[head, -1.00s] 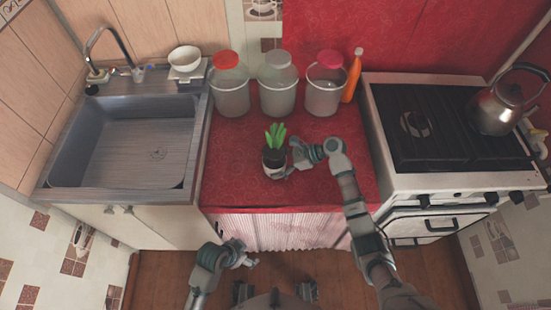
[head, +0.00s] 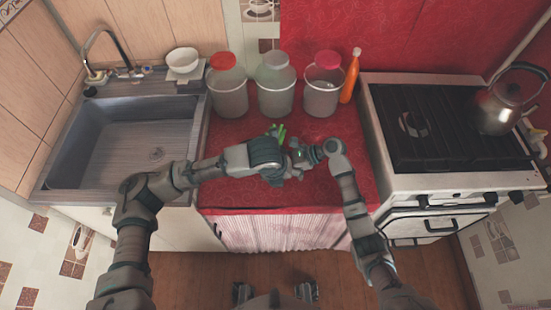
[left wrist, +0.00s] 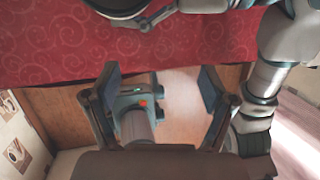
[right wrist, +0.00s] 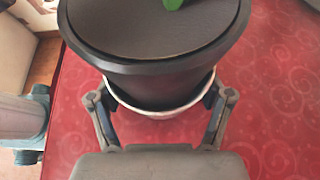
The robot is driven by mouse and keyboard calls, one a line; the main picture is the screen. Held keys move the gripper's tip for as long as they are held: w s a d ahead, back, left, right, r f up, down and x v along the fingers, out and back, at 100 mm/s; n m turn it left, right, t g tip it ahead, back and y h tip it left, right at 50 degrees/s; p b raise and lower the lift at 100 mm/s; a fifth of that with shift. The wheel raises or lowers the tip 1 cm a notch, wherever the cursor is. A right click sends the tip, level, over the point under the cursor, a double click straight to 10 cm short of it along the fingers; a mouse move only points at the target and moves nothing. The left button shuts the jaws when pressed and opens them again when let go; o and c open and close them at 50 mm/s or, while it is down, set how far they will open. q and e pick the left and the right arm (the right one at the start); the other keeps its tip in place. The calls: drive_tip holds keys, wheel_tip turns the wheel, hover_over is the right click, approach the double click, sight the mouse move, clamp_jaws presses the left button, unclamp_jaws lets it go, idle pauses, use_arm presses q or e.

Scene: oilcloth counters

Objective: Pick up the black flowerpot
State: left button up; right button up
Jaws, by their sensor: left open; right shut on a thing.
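The black flowerpot (right wrist: 155,75) fills the top of the right wrist view, with a white band or dish around its lower part. In the head view my left arm hides the pot; only its green leaves (head: 279,132) show. My right gripper (right wrist: 162,108) has its fingers on both sides of the pot's lower part and is shut on it. My left gripper (left wrist: 158,90) is open and empty. In the head view it reaches over the counter beside the pot, its fingertips unclear. A dark rounded shape at the top of the left wrist view may be the pot.
The red counter (head: 235,198) is clear in front. Behind stand three lidded jars (head: 228,85) (head: 276,85) (head: 323,85) and an orange bottle (head: 350,77). The sink (head: 125,140) is at left; the stove (head: 440,125) with a kettle (head: 500,105) is at right.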

use_arm(q)
drive_tip(key=w+a+r+m+t+y, duration=0.25)
drive_tip(key=w+r, duration=0.25)
drive_tip(key=r, duration=0.3)
drive_tip(key=shift+n+h, duration=0.35)
drive_tip(key=shift+h, duration=0.1)
drive_tip(key=x, duration=1.1)
drive_tip(key=shift+a+f, duration=0.35)
drive_tip(key=shift+f, duration=0.15)
drive_tip(key=shift+s, duration=0.1)
drive_tip(key=c, duration=1)
